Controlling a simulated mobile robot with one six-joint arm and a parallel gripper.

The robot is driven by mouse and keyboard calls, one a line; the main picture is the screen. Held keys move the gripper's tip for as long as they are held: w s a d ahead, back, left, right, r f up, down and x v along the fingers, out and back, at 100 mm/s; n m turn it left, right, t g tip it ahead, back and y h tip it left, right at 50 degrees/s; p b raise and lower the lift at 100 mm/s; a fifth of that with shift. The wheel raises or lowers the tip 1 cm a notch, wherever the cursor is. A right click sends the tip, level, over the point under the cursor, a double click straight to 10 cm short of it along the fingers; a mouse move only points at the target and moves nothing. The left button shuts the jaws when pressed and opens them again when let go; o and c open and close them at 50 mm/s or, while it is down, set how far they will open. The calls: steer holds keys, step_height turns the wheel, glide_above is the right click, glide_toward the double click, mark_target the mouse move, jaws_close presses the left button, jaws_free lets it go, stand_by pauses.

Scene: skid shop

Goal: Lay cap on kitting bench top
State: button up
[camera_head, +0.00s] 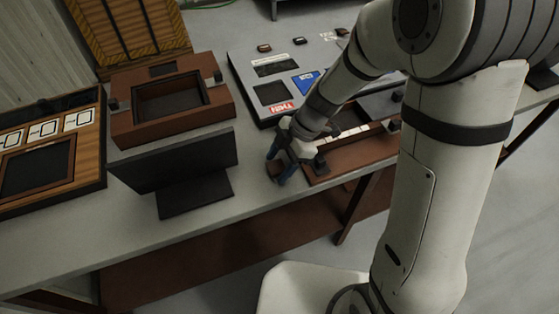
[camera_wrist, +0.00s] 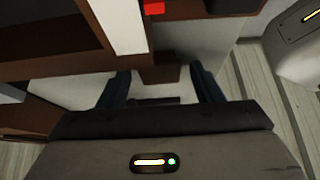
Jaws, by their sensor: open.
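My gripper (camera_head: 280,168) is low over the front part of the grey kitting bench top (camera_head: 215,222), just left of a brown tray. Its two dark blue fingers are apart. In the wrist view the brown block (camera_wrist: 165,74) shows between the spread fingertips (camera_wrist: 160,72), with a gap on each side. Whether its underside rests fully on the bench is hidden.
The long brown tray (camera_head: 345,157) with white strips is close right of my gripper. A grey panel (camera_head: 237,75) lies behind. A dark stand (camera_head: 190,165) and brown box (camera_head: 205,118) are to the left. Bare bench shows between stand and gripper; the front edge is near.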

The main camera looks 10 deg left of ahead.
steer(key=shift+r, duration=0.15)
steer(key=shift+w+d+r, duration=0.1)
steer(key=shift+w+r, duration=0.05)
steer(key=shift+r, duration=0.1)
steer(key=v, duration=1.1)
steer(key=shift+d+r, duration=0.15)
steer(key=s+d+r+m+t+h, duration=0.1)
steer(key=s+d+m+t+h, duration=0.1)
steer(key=s+d+m, duration=0.3)
steer(key=s+d+r+m+t+h, duration=0.2)
steer(key=s+d+m, duration=0.3)
steer(key=d+m, duration=0.7)
steer(key=m+t+h, duration=0.1)
steer(key=m, duration=0.6)
steer(key=shift+s+d+r+t, duration=0.25)
steer(key=shift+d+r+t, duration=0.05)
steer(key=p+v, duration=0.4)
steer(key=shift+w+r+p, duration=0.25)
steer(key=shift+r+p, duration=0.1)
steer(key=shift+r, duration=0.1)
